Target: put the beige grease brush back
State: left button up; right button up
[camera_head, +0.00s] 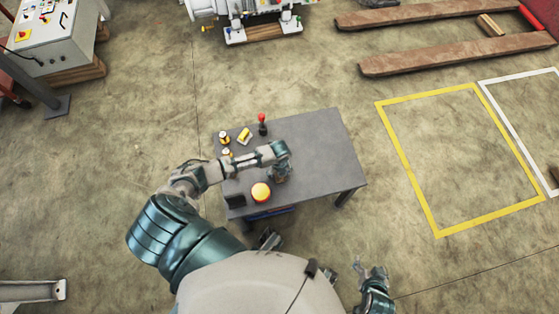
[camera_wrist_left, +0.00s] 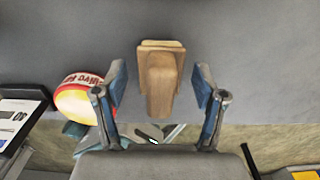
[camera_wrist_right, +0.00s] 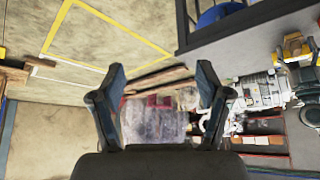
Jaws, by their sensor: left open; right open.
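The beige grease brush (camera_wrist_left: 161,86) shows in the left wrist view, its wooden block over the grey table top (camera_wrist_left: 255,70). My left gripper (camera_wrist_left: 161,76) is open, one finger on each side of the brush, with a visible gap to both. In the head view my left gripper (camera_head: 281,172) is over the middle of the table (camera_head: 325,150), and I cannot make out the brush there. My right gripper (camera_head: 372,272) is open and empty, low in front of the table's right side. It also shows open in the right wrist view (camera_wrist_right: 162,76).
A round yellow and red tin (camera_head: 261,192) stands near the table's front edge, beside a dark box (camera_head: 235,200). A red-topped tool (camera_head: 263,124) and yellow items (camera_head: 244,136) are at the back left. The table's right part is clear.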

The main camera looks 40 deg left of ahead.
pick_arm(q)
notch_tip(320, 180, up, 5)
jog(key=shift+w+r+p, duration=0.1)
jog(key=shift+r+p, duration=0.05)
jog(key=shift+p, duration=0.8)
pick_arm(e)
jog(key=s+d+g, duration=0.2)
jog(key=s+g, duration=0.1)
jog(key=s, duration=0.3)
pick_arm(q)
notch_tip(320, 180, up, 6)
jog(key=shift+p, duration=0.9)
jog(key=shift+d+r, duration=0.1)
jog(key=shift+r, duration=0.1)
jog(key=s+d+f+n+t+h, duration=0.1)
jog(key=s+d+f+n+h, duration=0.1)
jog(key=s+d+n, duration=0.8)
jog(key=s+a+r+n+t+y, duration=0.1)
jog(key=s+a+n, duration=0.4)
jog(key=s+n, duration=0.6)
jog(key=n, duration=0.3)
jog(key=shift+r+y, duration=0.3)
jog(key=shift+y, duration=0.1)
pick_arm(e)
notch_tip(320, 180, down, 6)
jog(key=g+h, duration=0.1)
jog(key=shift+s, duration=0.15)
